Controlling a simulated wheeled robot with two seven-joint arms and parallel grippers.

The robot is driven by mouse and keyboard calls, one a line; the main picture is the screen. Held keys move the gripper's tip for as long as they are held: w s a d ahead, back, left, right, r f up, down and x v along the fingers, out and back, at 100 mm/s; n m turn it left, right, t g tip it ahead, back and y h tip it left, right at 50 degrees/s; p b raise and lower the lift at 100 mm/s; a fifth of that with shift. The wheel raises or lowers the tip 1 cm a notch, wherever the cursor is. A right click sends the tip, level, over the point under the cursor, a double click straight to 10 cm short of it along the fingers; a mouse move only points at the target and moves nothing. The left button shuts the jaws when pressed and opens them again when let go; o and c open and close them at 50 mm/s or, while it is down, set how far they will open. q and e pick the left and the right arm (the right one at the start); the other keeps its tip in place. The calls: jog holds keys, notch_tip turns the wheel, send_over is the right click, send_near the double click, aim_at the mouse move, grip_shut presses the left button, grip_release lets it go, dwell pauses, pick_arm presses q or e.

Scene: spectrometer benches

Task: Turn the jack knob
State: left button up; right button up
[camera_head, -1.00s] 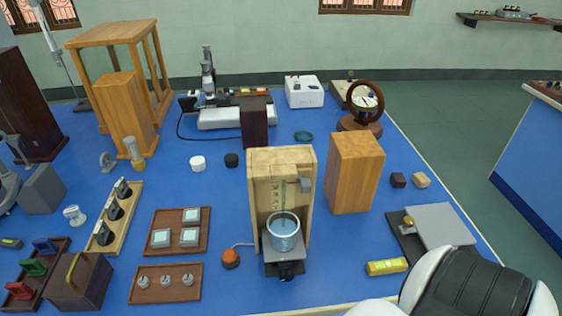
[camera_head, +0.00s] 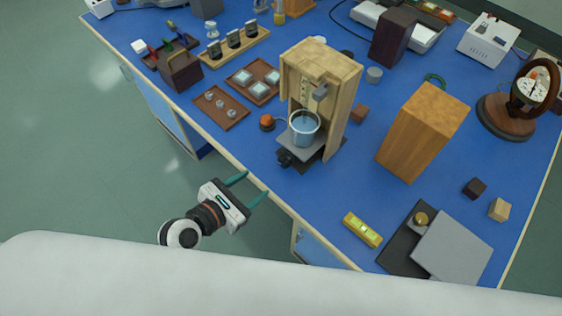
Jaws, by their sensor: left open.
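A small jack (camera_head: 308,146) with a grey top plate stands near the bench's front edge, inside a wooden stand (camera_head: 337,93). Its dark knob (camera_head: 285,158) sticks out at the front, towards the bench edge. A clear beaker (camera_head: 304,127) with bluish liquid rests on the jack's plate. My left gripper (camera_head: 255,187) is open and empty, its teal fingers pointing at the bench edge. It is in front of and below the knob in the picture, apart from it. My right gripper is out of view.
An orange button (camera_head: 267,122) sits left of the jack, near a wooden tray (camera_head: 233,121). A tall wooden block (camera_head: 424,130) stands to the right. A yellow level (camera_head: 362,230) and a grey plate (camera_head: 452,248) lie at the front right. Bench surface between jack and level is clear.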

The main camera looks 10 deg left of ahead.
aim_at(282, 164)
pick_arm(q)
jog(key=x, duration=1.1)
jog(key=shift+w+a+r, duration=0.1)
jog(key=shift+r, duration=0.1)
jog(key=shift+w+d+f, duration=0.15)
jog(key=shift+w+d, duration=0.1)
jog(key=shift+w, duration=0.1)
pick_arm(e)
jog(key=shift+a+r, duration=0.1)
